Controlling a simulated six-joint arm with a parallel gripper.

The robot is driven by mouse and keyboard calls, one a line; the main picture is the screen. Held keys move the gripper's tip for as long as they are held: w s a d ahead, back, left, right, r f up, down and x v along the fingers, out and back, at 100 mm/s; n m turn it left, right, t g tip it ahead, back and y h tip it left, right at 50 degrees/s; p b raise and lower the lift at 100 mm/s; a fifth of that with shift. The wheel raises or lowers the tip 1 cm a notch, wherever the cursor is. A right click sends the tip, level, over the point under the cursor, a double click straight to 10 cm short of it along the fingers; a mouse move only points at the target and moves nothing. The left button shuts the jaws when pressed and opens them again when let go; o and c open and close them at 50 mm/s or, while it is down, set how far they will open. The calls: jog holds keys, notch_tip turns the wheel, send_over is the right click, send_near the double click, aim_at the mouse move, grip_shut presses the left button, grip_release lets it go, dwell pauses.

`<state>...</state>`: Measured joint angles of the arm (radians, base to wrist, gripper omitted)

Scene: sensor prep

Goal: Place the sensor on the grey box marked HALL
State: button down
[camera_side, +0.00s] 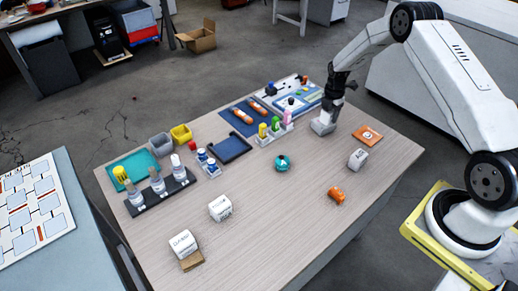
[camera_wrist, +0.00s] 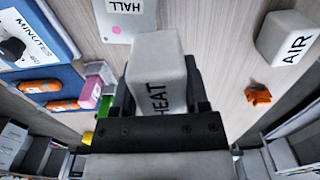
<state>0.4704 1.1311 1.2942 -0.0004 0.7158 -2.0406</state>
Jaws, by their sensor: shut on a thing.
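My gripper (camera_wrist: 160,92) is shut on a light grey block (camera_wrist: 160,68) marked HEAT, seen close in the wrist view. In the side view my gripper (camera_side: 326,118) is over the far right of the table, with the pale block (camera_side: 320,126) at its tip. I cannot tell whether the block touches the table. A pale thing marked HALL (camera_wrist: 128,14) lies beyond the block at the top of the wrist view, partly cut off, with a pink dot near it. A grey box marked AIR (camera_wrist: 287,38) stands to the right. Which thing is the sensor is unclear.
A rack of coloured bottles (camera_side: 275,131) stands close left of my gripper. An orange piece (camera_wrist: 258,95) lies near the AIR box. White boxes (camera_side: 220,207) (camera_side: 183,243) stand at the table's front left. A teal ring (camera_side: 282,163) sits mid-table, with clear wood around it.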

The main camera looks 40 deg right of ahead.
aim_at(327, 121)
jog(key=shift+w+d+f, duration=0.1)
jog(key=shift+w+f, duration=0.1)
jog(key=shift+f, duration=1.6)
jog(key=shift+f, duration=0.15)
jog(key=shift+c, duration=0.4)
grip_release()
jog(key=shift+r, duration=6.15)
